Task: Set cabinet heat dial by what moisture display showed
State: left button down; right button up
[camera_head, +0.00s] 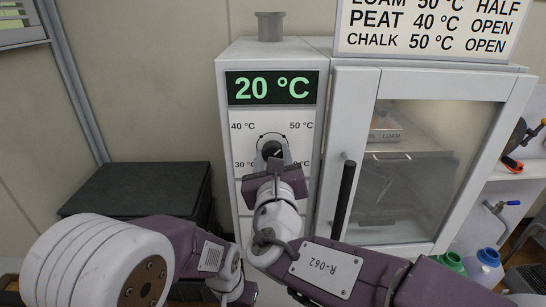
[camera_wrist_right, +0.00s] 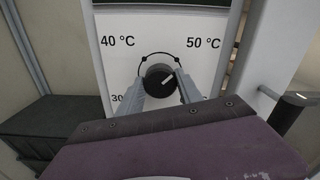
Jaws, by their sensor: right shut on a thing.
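The heat dial (camera_head: 272,150) is a black round knob on the white cabinet's front panel. The green display (camera_head: 272,88) above it reads 20 °C. In the right wrist view, the fingers of my right gripper (camera_wrist_right: 161,90) are shut on the dial (camera_wrist_right: 158,78) from both sides. Its white pointer mark slants to the right and slightly up. The labels 40 °C and 50 °C are readable; the lower ones are partly hidden. In the head view, my right gripper (camera_head: 272,163) covers the lower part of the dial.
A card (camera_head: 430,28) above lists LOAM 50 °C HALF, PEAT 40 °C OPEN, CHALK 50 °C OPEN. The glass door (camera_head: 425,165) with a black handle (camera_head: 344,198) is right of the dial; a tray tagged LOAM (camera_head: 386,130) is inside. A dark box (camera_head: 140,185) stands left.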

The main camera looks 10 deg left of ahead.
jog(key=shift+f+m+b, duration=0.15)
jog(key=shift+m+b, duration=7.85)
jog(key=shift+m, duration=0.9)
jog(key=o, duration=1.4)
jog(key=shift+d, duration=0.1)
jog(key=shift+c, duration=0.2)
